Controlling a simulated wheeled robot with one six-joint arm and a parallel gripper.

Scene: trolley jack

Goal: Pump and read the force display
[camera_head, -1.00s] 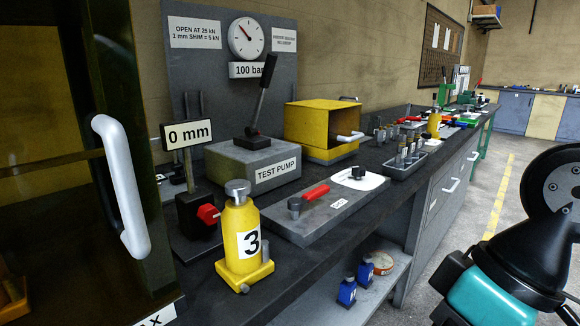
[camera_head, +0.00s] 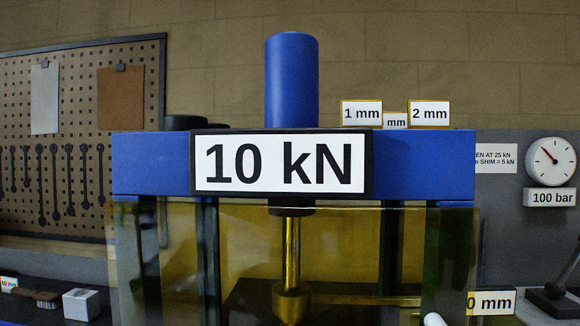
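The force display (camera_head: 280,163) is in the middle of the head view and reads "10 kN". It is fixed to the front of the blue press crossbeam (camera_head: 420,165). A blue cylinder (camera_head: 292,80) stands on the beam, and a metal rod (camera_head: 293,250) runs down below it behind a yellowish see-through guard (camera_head: 345,225). At the right, the pressure gauge (camera_head: 550,160) sits above a "100 bar" sign (camera_head: 550,197). The pump lever (camera_head: 563,275) is partly cut off at the right edge. My gripper is not in view.
Tags reading "1 mm" (camera_head: 361,113) and "2 mm" (camera_head: 429,113) stand on the beam, with a partly hidden one between. A "0 mm" sign (camera_head: 491,302) is low right. A pegboard with tools (camera_head: 90,150) hangs at left. A white block (camera_head: 81,304) sits on the bench.

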